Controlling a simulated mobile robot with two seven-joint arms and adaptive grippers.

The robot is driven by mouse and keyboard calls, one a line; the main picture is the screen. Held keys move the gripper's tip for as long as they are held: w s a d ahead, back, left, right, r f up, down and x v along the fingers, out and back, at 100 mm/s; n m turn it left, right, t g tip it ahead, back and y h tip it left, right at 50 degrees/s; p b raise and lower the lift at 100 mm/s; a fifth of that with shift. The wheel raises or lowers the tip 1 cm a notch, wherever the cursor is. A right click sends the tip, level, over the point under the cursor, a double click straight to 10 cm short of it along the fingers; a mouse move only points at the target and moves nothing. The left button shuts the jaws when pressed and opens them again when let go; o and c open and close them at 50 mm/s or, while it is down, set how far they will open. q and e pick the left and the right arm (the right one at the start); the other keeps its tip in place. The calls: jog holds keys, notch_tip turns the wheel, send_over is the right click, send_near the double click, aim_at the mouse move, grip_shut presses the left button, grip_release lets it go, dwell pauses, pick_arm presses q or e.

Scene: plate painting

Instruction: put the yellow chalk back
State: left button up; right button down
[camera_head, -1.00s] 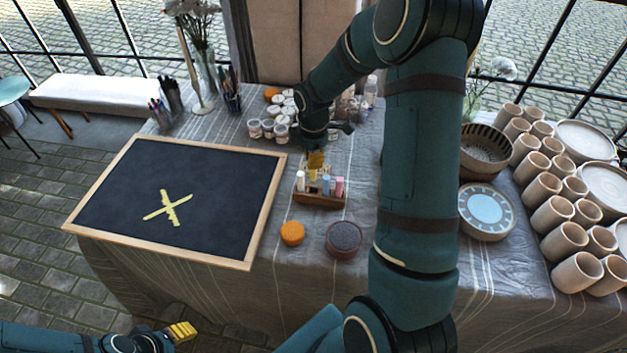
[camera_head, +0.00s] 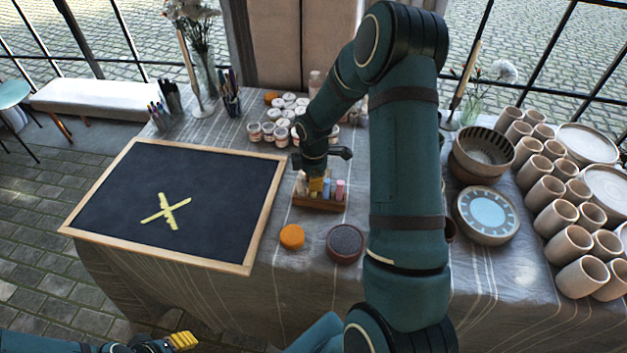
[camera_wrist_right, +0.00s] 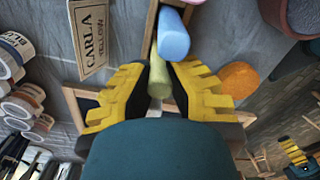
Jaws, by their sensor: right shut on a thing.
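My right gripper (camera_head: 317,184) is down at the small wooden chalk holder (camera_head: 318,205) on the table. In the right wrist view its yellow fingers (camera_wrist_right: 158,85) are shut on the yellow chalk (camera_wrist_right: 158,76), over or in the holder; I cannot tell whether the chalk is seated. A blue chalk (camera_head: 326,184) stands beside it in the holder and shows in the wrist view (camera_wrist_right: 173,35). A pink chalk (camera_head: 340,188) is at the right end. My left gripper (camera_head: 184,340) is low at the bottom left, away from the table; its jaw opening is unclear.
A framed blackboard (camera_head: 120,190) with a yellow X lies left. An orange round piece (camera_head: 291,237) and a dark round pad (camera_head: 345,243) are in front of the holder. Paint jars (camera_head: 268,132) stand behind; a painted plate (camera_head: 487,215) and several cups (camera_head: 556,219) are right.

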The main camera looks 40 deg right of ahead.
jog(key=c, duration=1.1)
grip_release()
jog(key=shift+f, duration=0.1)
jog(key=shift+r, duration=0.25)
notch_tip(320, 180, up, 12)
jog(key=shift+f+p, duration=0.1)
jog(key=shift+p, duration=1.15)
